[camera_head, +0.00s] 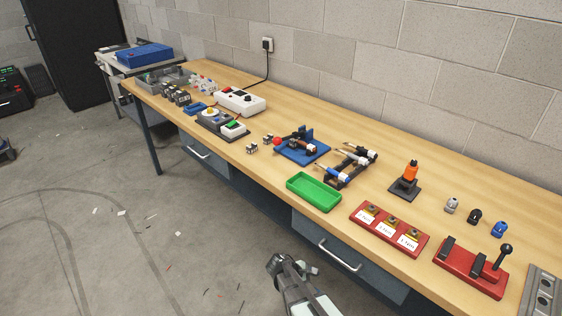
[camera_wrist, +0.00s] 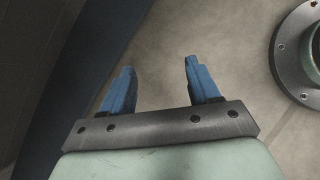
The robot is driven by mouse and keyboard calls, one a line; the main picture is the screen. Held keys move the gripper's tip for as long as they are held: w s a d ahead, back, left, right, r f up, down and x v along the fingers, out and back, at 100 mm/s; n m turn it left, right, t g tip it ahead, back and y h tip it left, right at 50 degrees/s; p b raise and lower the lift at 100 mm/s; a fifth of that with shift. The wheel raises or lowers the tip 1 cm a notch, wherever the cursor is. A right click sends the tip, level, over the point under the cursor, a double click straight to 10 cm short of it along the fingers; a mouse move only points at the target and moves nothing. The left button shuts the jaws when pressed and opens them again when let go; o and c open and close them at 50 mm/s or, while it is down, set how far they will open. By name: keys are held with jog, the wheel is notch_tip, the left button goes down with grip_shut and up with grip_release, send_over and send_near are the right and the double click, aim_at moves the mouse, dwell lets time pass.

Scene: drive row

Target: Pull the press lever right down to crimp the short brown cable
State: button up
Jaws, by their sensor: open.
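A press on a blue base (camera_head: 316,153) stands mid-bench, with a dark arm ending in a red ball knob (camera_head: 277,141) at its left side. The knob sits low, but I cannot tell the lever's exact angle. Something brown and dark with a white part (camera_head: 304,148) lies at the press; it may be the short brown cable, too small to be sure. My gripper (camera_head: 276,262) is below the bench's front edge, well away from the press. In the wrist view my gripper (camera_wrist: 157,85) has its two blue fingers apart, with nothing between them.
A dark rack (camera_head: 335,180) holding cable-like pieces stands right of the press. A green tray (camera_head: 314,192) lies in front, near the edge. A red label block (camera_head: 390,229) and a red fixture with a black-knobbed lever (camera_head: 470,271) stand farther right. A drawer handle (camera_head: 339,257) sticks out below.

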aim_at(281, 140)
jog(key=w+a+r+n+t+h, duration=0.1)
jog(key=w+a+r+n+t, duration=0.45)
jog(key=w+a+r, duration=0.65)
jog(key=w+a+r+n+t+h, duration=0.1)
jog(key=w+a+r+n+t, duration=0.3)
jog(key=w+a+r+n, duration=0.55)
jog(key=w+r+m, duration=0.1)
jog(key=r, duration=0.5)
jog(key=w+r+t+h, duration=0.1)
jog(key=r, duration=0.5)
jog(key=w+r+m+t+h, duration=0.1)
jog(key=w+r, duration=0.1)
jog(key=r, duration=0.4)
jog(key=shift+r+m, duration=0.2)
jog(key=shift+m, duration=0.1)
jog(key=x, duration=1.4)
jog(key=shift+s, duration=0.1)
grip_shut()
